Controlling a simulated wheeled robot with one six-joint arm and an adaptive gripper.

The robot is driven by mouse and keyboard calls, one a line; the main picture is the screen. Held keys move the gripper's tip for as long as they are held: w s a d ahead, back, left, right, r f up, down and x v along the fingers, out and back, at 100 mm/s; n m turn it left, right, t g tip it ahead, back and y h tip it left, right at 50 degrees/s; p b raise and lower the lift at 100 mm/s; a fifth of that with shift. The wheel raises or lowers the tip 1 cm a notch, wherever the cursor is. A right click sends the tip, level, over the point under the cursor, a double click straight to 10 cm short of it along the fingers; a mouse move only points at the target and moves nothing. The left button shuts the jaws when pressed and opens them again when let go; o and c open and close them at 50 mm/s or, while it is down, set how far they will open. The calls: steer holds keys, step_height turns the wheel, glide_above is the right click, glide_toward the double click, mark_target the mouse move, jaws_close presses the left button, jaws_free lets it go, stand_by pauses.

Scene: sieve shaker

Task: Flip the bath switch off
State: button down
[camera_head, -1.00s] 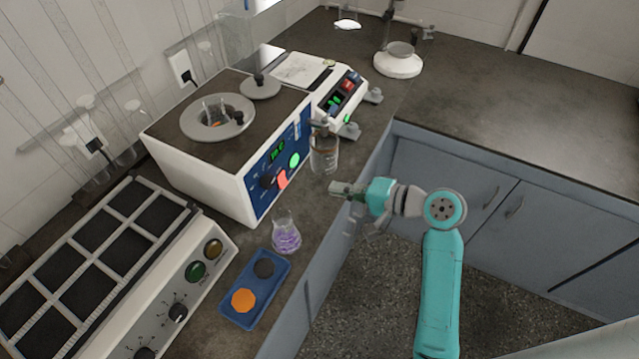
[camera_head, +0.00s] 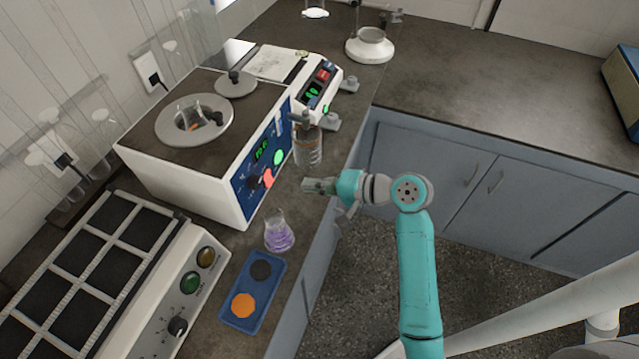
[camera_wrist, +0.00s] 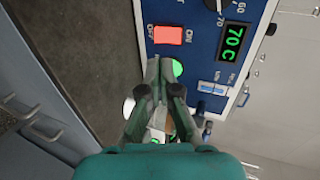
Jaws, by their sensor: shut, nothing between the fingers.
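The bath is a white box (camera_head: 180,185) with a blue control panel, left of centre in the head view. Its red-orange rocker switch (camera_head: 268,178) also shows in the wrist view (camera_wrist: 168,35), marked ON and OFF and looking lit. Beside it are a round green light (camera_head: 278,157) and a green display (camera_wrist: 233,42) reading 70 C. My gripper (camera_head: 318,186) is shut and empty, in front of the panel and right of the switch, apart from it in the head view. In the wrist view my fingertips (camera_wrist: 165,66) overlap the green light, below the switch.
A glass bottle (camera_head: 308,151) stands on the counter near the panel, close to my gripper. A flask of purple liquid (camera_head: 279,237) and a blue tray (camera_head: 232,309) are in front. A hotplate-like unit (camera_head: 200,310) is at left. Open floor lies right of the counter edge.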

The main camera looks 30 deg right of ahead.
mark_target(268, 178)
steer(key=x, duration=0.9)
steer(key=shift+w+a+f, duration=0.1)
steer(key=shift+w+a, duration=0.05)
steer(key=shift+w, duration=0.1)
steer(key=shift+w+a+f, duration=0.15)
steer(key=shift+r, duration=0.85)
